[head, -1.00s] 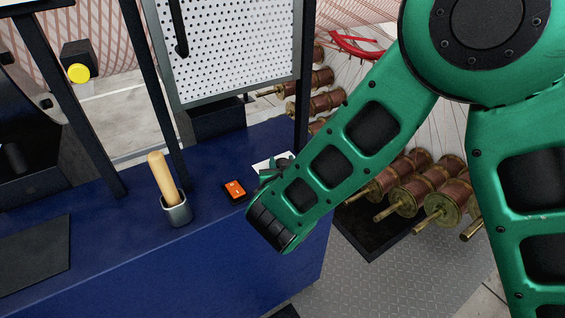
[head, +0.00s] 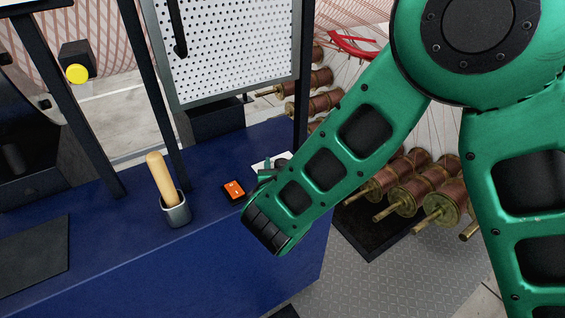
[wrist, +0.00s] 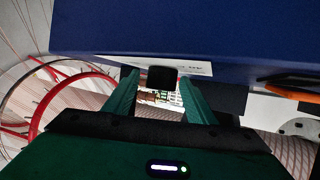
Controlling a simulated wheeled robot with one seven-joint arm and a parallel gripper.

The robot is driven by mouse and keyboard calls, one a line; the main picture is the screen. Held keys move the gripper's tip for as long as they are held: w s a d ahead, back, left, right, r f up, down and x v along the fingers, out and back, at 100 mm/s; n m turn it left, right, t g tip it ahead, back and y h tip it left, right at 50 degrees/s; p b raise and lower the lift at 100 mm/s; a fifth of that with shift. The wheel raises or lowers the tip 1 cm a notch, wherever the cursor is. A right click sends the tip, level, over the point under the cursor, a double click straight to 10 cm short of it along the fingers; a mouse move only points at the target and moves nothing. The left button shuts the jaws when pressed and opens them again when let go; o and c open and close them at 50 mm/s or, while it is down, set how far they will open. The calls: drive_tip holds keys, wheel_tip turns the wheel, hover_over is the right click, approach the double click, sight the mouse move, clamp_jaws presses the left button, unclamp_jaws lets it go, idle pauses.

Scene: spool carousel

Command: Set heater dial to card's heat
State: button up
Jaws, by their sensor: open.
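My gripper (wrist: 160,82) is open in the wrist view, its two green fingers pointing toward the blue bench. A small black knob-like block (wrist: 162,77) shows between the fingertips, with gaps at both sides; I cannot tell for sure that it is the heater dial. A white card or plate (wrist: 195,69) with dark print lies behind it, its print too small to read. In the head view the white card (head: 260,167) shows beside my green fingertip, mostly covered by my arm. An orange-topped black box (head: 233,189) sits just left of my gripper.
The blue bench (head: 110,235) carries a metal cup (head: 176,211) with a wooden handle (head: 160,178) in it and a dark mat (head: 35,258). A perforated panel (head: 225,45) stands behind. Copper spools (head: 415,180) lie to the right beyond my arm.

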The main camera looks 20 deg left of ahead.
drive_tip(key=v, duration=1)
drive_tip(key=shift+s+d+r, duration=0.15)
drive_tip(key=shift+s+d, duration=0.05)
